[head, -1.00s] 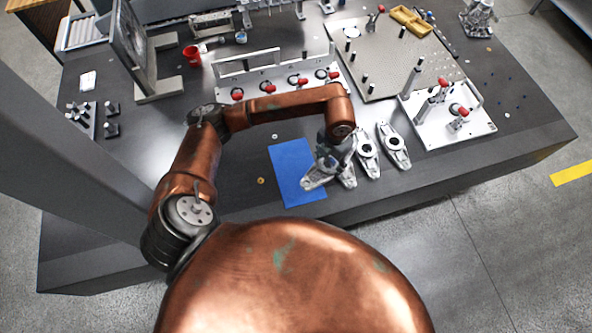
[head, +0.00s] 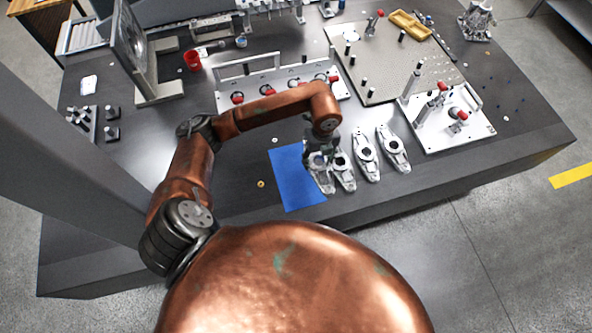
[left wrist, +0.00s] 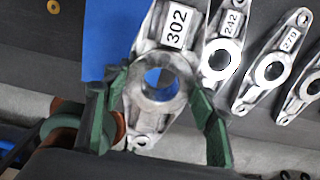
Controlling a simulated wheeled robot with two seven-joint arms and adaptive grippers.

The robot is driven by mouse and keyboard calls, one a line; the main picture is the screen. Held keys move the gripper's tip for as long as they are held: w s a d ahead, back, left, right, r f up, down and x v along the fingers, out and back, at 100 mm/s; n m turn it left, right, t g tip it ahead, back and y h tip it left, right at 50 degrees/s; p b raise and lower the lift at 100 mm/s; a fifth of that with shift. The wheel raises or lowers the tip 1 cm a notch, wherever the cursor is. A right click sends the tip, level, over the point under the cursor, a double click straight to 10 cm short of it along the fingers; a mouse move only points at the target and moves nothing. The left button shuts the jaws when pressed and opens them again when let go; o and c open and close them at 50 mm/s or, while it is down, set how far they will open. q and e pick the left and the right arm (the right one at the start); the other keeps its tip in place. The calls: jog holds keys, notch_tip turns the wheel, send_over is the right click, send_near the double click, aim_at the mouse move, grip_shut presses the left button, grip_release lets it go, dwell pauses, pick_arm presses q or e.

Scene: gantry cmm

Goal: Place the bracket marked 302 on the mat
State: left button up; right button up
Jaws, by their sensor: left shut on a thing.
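The bracket marked 302 (left wrist: 146,112) is a grey metal piece with a large central hole. My left gripper (left wrist: 157,82) is shut on it, one green finger on each side of the central ring. In the head view my left gripper (head: 319,155) holds the bracket (head: 323,183) over the right edge of the blue mat (head: 291,184). In the left wrist view the mat (left wrist: 99,38) shows to the bracket's left and through its hole. Whether the bracket touches the mat is unclear. My right gripper is not in view.
The bracket marked 242 (left wrist: 223,58) lies close on the right, then the one marked 270 (left wrist: 271,67) and another bracket (head: 393,149). A white fixture plate (head: 444,124) stands farther right. The table's front edge is just below the mat, whose left part is clear.

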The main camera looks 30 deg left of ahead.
pick_arm(q)
send_over(296, 174)
notch_tip(296, 174, down, 7)
jog(key=shift+d+r, duration=0.1)
jog(key=shift+d, duration=0.05)
jog(key=shift+f+b, duration=0.4)
jog(key=shift+f, duration=1.25)
jog(key=shift+f, duration=0.1)
jog(key=o, duration=1.7)
jog(key=shift+c, duration=0.2)
notch_tip(296, 174, up, 12)
jog(key=p, duration=0.1)
